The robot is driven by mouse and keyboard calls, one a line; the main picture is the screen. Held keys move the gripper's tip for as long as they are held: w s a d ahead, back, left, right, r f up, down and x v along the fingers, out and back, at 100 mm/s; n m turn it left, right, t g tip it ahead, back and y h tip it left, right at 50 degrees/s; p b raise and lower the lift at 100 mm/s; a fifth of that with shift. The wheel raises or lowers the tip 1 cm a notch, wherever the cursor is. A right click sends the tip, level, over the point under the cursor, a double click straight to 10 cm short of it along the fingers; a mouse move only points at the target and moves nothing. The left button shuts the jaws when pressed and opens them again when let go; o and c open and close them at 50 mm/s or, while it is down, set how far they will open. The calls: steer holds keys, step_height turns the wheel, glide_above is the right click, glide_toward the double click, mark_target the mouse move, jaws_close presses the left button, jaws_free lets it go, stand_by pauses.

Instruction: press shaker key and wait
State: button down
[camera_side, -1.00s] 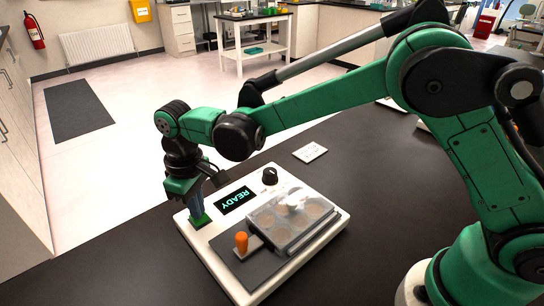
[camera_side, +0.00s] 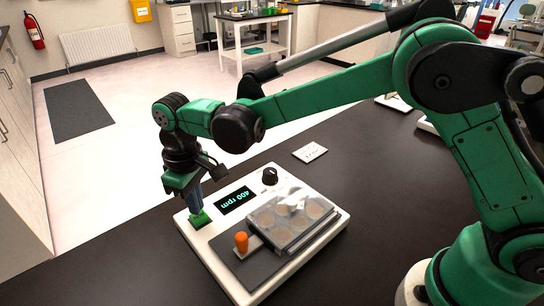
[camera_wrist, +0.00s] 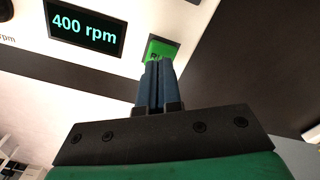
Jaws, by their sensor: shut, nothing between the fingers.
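The white shaker (camera_side: 215,262) stands on the dark bench. Its display (camera_side: 236,200) reads "400 rpm", and the wrist view shows the same display (camera_wrist: 86,27). The green key (camera_side: 199,219) is at the shaker's far left corner; in the wrist view the key (camera_wrist: 161,48) is partly hidden behind my fingers. My gripper (camera_side: 196,208) is shut and empty, pointing down with its blue fingertips at the key. In the wrist view my gripper (camera_wrist: 158,66) overlaps the key's lower part. I cannot tell whether the tips touch it. A clear multi-well plate (camera_side: 290,222) sits on the shaker's platform.
An orange-handled clamp (camera_side: 241,243) stands beside the plate. A black knob (camera_side: 269,176) is right of the display. A small white card (camera_side: 310,152) lies on the bench behind the shaker. The bench (camera_side: 120,262) is clear on the left.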

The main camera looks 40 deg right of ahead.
stand_by(0.4)
steer(key=shift+r, duration=2.55)
